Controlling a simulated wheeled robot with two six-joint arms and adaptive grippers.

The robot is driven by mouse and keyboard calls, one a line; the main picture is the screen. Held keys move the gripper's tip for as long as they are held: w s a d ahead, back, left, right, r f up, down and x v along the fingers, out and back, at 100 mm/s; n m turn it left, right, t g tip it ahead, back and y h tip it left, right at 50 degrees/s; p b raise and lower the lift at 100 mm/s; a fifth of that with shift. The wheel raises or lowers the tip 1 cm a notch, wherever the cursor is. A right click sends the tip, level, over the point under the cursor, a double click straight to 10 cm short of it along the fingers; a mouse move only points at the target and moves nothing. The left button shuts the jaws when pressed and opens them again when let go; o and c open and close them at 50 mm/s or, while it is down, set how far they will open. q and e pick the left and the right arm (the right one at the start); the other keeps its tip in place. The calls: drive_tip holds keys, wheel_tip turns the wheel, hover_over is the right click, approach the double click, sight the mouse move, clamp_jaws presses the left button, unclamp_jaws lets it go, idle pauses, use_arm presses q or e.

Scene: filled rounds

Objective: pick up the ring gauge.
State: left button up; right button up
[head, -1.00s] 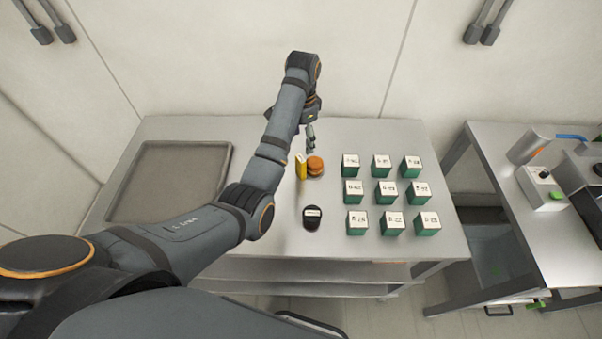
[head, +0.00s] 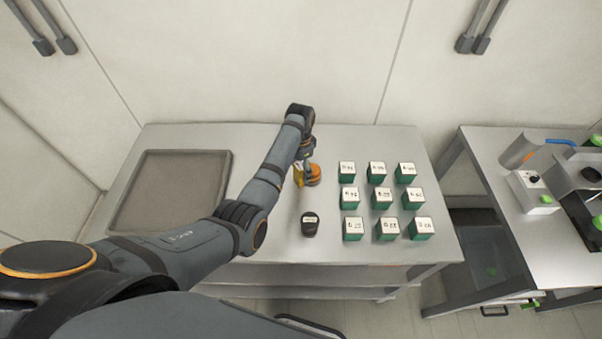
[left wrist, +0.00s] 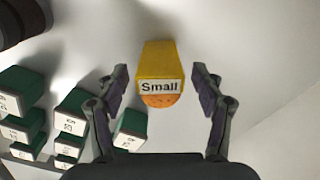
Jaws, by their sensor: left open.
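No label I can read says ring gauge, so I cannot tell for sure which piece it is. An orange round piece (head: 314,176) stands on the table beside a yellow block (head: 298,175). My left gripper (head: 307,160) is over these two, pointing down. In the left wrist view, the yellow block (left wrist: 158,62), labelled "Small", shows between the open fingers (left wrist: 160,78). The orange piece (left wrist: 159,100) shows just below its label, partly hidden by the block. Neither finger visibly touches them. My right gripper is not in view.
Rows of green boxes (head: 381,200) with white labelled tops stand to the right. A black labelled container (head: 310,226) stands nearer me. An empty grey tray (head: 140,226) lies at the left. A second table (head: 560,235) with equipment stands farther right.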

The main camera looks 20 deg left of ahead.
use_arm(q)
drive_tip(key=c, duration=1.4)
wheel_tip(320, 180, up, 11)
drive_tip(key=shift+f+b, duration=0.1)
drive_tip(key=shift+b, duration=0.6)
wheel_tip(320, 180, up, 7)
drive_tip(key=p, duration=0.6)
